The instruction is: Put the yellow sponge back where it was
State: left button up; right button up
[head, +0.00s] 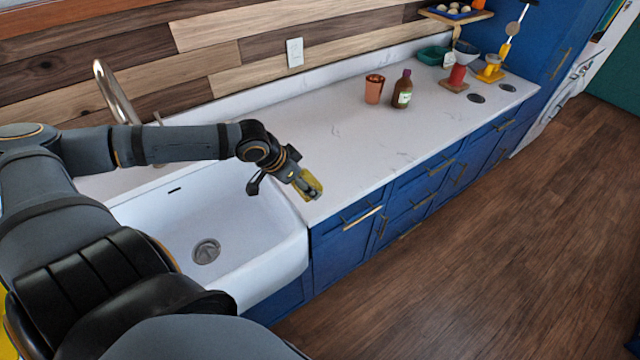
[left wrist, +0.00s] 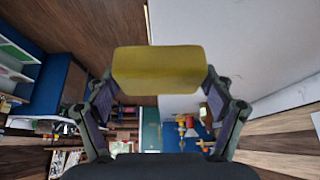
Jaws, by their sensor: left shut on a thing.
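The yellow sponge (head: 313,182) is held in my left gripper (head: 306,184), near the front edge of the counter, just right of the sink. In the left wrist view the sponge (left wrist: 160,69) is a plain yellow block between the two fingers of my left gripper (left wrist: 160,88), which is shut on it. I cannot tell from the head view whether the sponge touches the counter. My right gripper is not in view.
The white sink (head: 190,210) with a drain lies left of the gripper. A copper cup (head: 374,89) and a brown bottle (head: 402,90) stand farther along the counter (head: 340,140). A red candle-like item (head: 457,77) and other items stand at the far end. The counter between is clear.

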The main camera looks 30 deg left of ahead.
aim_at(304, 174)
pick_arm(q)
jog(key=w+f+b, duration=0.1)
jog(key=b, duration=0.2)
jog(key=w+f+b, duration=0.1)
jog(key=b, duration=0.1)
jog(key=shift+a+b, duration=0.2)
jog(key=shift+b, duration=0.2)
jog(key=shift+w+a+r+p, duration=0.3)
jog(key=shift+w+r+p, duration=0.05)
jog(key=shift+w+r, duration=0.1)
jog(key=w+a+f, duration=0.1)
jog(key=w+f, duration=0.1)
jog(key=w, duration=0.1)
jog(key=w+a+f+p, duration=0.1)
jog(key=w+f, duration=0.2)
jog(key=w+a+f+p, duration=0.1)
jog(key=w+f, duration=0.2)
jog(key=shift+w+a, duration=0.35)
jog(key=shift+a, duration=0.05)
jog(key=shift+w+f, duration=0.1)
jog(key=shift+f, duration=0.1)
jog(key=shift+w+f+p, duration=0.1)
jog(key=shift+f+p, duration=0.2)
jog(key=shift+p, duration=0.05)
notch_tip(304, 174, down, 2)
jog(key=shift+f+p, duration=0.15)
jog(key=shift+p, duration=0.45)
jog(key=shift+a+f, duration=0.1)
jog(key=shift+f, duration=0.2)
jog(key=shift+f, duration=0.2)
